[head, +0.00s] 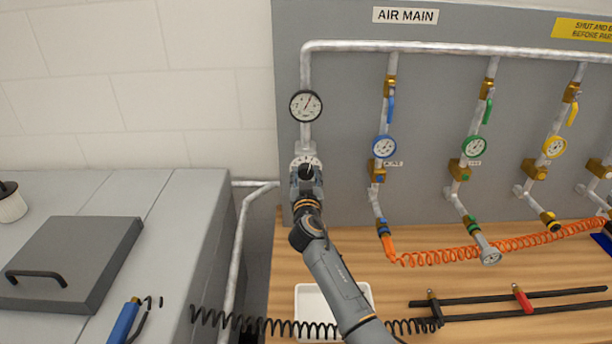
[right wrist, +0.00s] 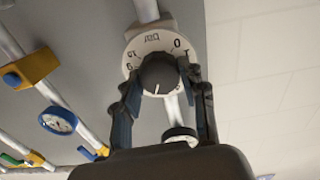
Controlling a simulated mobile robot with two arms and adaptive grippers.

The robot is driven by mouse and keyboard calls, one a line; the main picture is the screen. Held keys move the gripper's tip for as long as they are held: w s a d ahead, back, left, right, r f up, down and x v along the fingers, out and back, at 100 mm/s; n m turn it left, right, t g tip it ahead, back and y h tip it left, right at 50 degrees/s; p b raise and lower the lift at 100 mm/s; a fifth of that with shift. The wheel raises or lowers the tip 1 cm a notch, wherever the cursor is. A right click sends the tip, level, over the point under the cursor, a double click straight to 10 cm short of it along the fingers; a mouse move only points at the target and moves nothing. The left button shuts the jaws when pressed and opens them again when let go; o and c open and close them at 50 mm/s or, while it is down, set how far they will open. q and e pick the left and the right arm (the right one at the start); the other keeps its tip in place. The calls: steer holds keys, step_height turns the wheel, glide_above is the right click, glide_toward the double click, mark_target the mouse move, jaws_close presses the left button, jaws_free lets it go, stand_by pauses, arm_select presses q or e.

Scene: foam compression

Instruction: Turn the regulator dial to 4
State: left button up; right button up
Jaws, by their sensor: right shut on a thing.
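The regulator dial (head: 310,160) sits on the main pipe below the round air main gauge (head: 306,106); my gripper covers most of it in the head view. In the right wrist view its dark knob (right wrist: 158,73) stands on a white numbered plate, seen upside down, with a white pointer mark toward the bottom of that picture. I cannot read which number the mark meets. My right gripper (head: 305,172) is shut on the knob, one finger on each side in the wrist view (right wrist: 158,85). My left gripper is not in view.
Several branch lines with blue, green and yellow gauges (head: 555,147) run to the right. An orange coiled hose (head: 450,256), a white tray (head: 312,298) and black bar clamps (head: 480,305) lie on the wooden bench. A grey cabinet with a lid (head: 75,262) stands at left.

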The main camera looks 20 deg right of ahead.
steer(key=shift+n, duration=0.3)
steer(key=shift+f+n+b, duration=0.15)
steer(key=shift+n+b, duration=0.5)
steer(key=shift+n, duration=0.25)
steer(key=n, duration=0.2)
steer(key=shift+n+b, duration=0.4)
steer(key=shift+n, duration=2.7)
steer(key=o, duration=1.2)
steer(key=shift+c, duration=0.2)
steer(key=shift+a, duration=0.1)
